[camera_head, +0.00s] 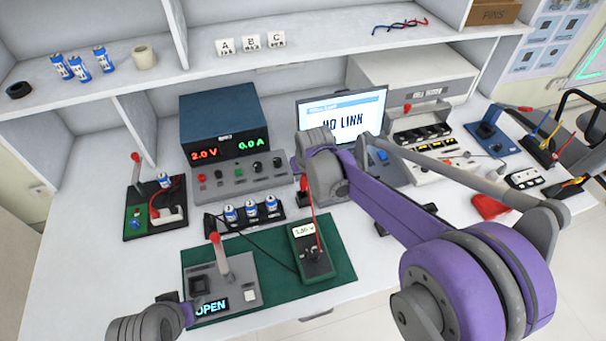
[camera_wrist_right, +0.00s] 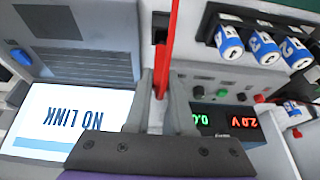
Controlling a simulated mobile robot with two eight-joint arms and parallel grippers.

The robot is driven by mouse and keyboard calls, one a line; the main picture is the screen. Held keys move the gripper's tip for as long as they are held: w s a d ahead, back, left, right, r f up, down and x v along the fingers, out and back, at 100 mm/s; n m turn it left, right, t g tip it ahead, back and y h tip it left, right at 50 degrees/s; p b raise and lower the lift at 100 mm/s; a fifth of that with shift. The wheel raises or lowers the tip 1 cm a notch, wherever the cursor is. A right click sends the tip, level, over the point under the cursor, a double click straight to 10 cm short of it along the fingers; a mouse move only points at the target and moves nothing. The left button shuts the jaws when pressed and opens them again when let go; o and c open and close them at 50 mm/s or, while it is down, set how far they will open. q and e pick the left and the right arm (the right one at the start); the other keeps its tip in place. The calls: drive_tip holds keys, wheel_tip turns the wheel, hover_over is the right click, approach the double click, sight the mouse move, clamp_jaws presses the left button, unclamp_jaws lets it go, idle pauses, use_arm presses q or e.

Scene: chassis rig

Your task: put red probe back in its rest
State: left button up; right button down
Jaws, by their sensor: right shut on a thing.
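My right gripper (camera_head: 303,186) is shut on the red probe above the bench, behind the multimeter. In the right wrist view the red probe (camera_wrist_right: 168,55) stands between the two fingers (camera_wrist_right: 160,85). In the head view the thin red probe (camera_head: 312,212) runs down from the fingers toward the green multimeter (camera_head: 312,252); I cannot tell whether its lower end touches it. The multimeter lies on the green mat (camera_head: 345,240). I cannot single out the probe's rest. My left gripper (camera_head: 172,298) is low at the left, beside the OPEN box; its fingers are unclear.
The box with a red lever (camera_head: 222,280) stands on the mat. A holder with several blue cells (camera_head: 250,214) lies behind it. The power supply (camera_head: 225,115) and NO LINK screen (camera_head: 342,118) stand at the back. Bare bench lies left of the mat.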

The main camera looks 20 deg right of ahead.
sight(304, 183)
drive_tip(key=shift+f+b, duration=1.6)
drive_tip(key=shift+f, duration=0.8)
drive_tip(key=c, duration=0.7)
unclamp_jaws()
drive_tip(key=p+v, duration=0.1)
drive_tip(key=v, duration=1)
drive_tip(key=shift+w, duration=0.1)
drive_tip(key=s+d+p, duration=0.1)
drive_tip(key=s+p, duration=0.1)
drive_tip(key=s, duration=0.9)
drive_tip(key=s+d+f+p, duration=0.1)
drive_tip(key=s+p, duration=0.1)
drive_tip(key=s, duration=1)
drive_tip(key=shift+d+f+t, duration=0.3)
drive_tip(key=shift+d+t, duration=0.05)
drive_tip(key=shift+t, duration=0.05)
